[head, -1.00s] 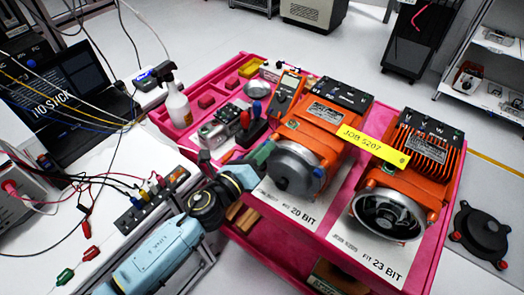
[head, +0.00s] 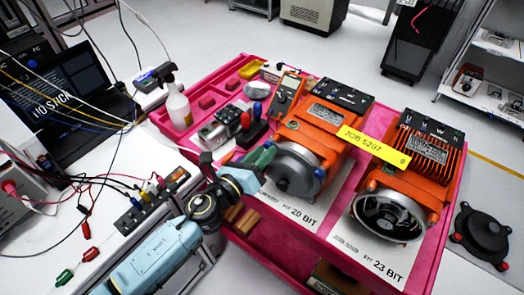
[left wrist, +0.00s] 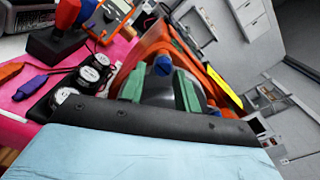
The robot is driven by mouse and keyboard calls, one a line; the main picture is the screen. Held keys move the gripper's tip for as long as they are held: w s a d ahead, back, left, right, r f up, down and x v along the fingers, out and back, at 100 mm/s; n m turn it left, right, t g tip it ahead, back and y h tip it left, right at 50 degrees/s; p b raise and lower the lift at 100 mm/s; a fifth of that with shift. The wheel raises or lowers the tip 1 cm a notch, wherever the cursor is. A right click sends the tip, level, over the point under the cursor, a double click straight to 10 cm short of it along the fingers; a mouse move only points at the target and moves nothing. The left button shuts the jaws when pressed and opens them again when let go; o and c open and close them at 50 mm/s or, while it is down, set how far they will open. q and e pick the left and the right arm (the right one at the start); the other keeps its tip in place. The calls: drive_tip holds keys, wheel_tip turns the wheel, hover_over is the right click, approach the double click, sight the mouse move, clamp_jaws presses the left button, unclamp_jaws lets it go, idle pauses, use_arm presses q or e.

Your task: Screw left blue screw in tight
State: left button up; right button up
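The left orange motor (head: 312,138) stands on the pink cart with a grey round cover (head: 285,178) on its front. One blue screw (head: 319,172) shows on the cover's right side. My left gripper (head: 263,156) is at the cover's upper left, and its green fingers hide that spot in the head view. In the left wrist view the fingers (left wrist: 162,88) are apart, with a blue screw head (left wrist: 163,66) between and just beyond their tips. I see gaps beside the head. Another blue screw (left wrist: 214,112) shows at the right. My right gripper is not in view.
A second orange motor (head: 432,150) with an open front stands to the right; a yellow "JOB 5207" strip (head: 372,146) spans both. A red-and-blue-topped dark block (head: 250,128) is close behind my gripper. A black round cover (head: 482,235) lies at far right.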

use_arm(q)
drive_tip(key=shift+o, duration=0.7)
drive_tip(key=shift+r, duration=0.15)
drive_tip(key=b+v, duration=0.2)
drive_tip(key=v, duration=1.1)
drive_tip(key=shift+s+a, duration=0.1)
